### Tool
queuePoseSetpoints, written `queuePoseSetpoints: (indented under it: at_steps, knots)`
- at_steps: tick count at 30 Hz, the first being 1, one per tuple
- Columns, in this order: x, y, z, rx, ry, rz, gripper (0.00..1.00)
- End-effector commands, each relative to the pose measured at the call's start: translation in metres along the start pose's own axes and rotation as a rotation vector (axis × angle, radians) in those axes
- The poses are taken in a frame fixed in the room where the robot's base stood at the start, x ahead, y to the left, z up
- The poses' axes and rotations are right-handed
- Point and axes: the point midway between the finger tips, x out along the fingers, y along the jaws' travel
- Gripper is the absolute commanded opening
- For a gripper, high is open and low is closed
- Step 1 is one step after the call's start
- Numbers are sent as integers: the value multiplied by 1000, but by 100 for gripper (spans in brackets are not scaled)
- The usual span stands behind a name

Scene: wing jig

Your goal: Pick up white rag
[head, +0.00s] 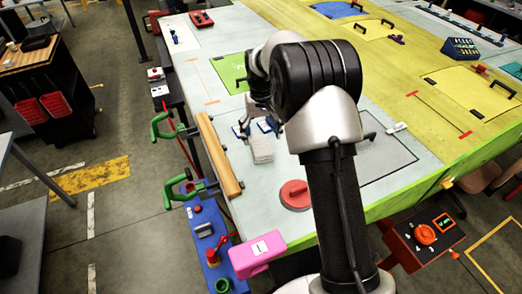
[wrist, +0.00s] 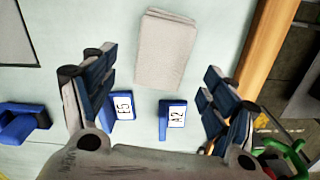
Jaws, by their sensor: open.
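The white rag (head: 262,149) lies folded and flat on the pale table top. In the wrist view the rag (wrist: 165,48) is a light grey-white rectangle at the top, beyond my fingertips and roughly centred between them. My gripper (wrist: 157,85) is open and empty, its two dark-blue padded fingers spread wide. In the head view my gripper (head: 254,122) is above the table just behind the rag, partly hidden by my arm. I cannot tell its exact height over the table.
Two blue labelled blocks (wrist: 122,106) (wrist: 173,118) stand between my fingers, near the rag. A wooden bar (head: 220,155) with green clamps (head: 165,126) runs along the left table edge. A red round object (head: 295,194) and a pink box (head: 258,254) are nearer the front.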

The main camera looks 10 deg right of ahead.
Motion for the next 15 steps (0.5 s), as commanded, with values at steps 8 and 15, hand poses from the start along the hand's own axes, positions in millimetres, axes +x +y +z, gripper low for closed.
queuePoseSetpoints:
  at_steps: [8,15]
  knots:
    - [27,-2,6,0,-4,0,78]
    - [55,-2,7,0,-1,0,78]
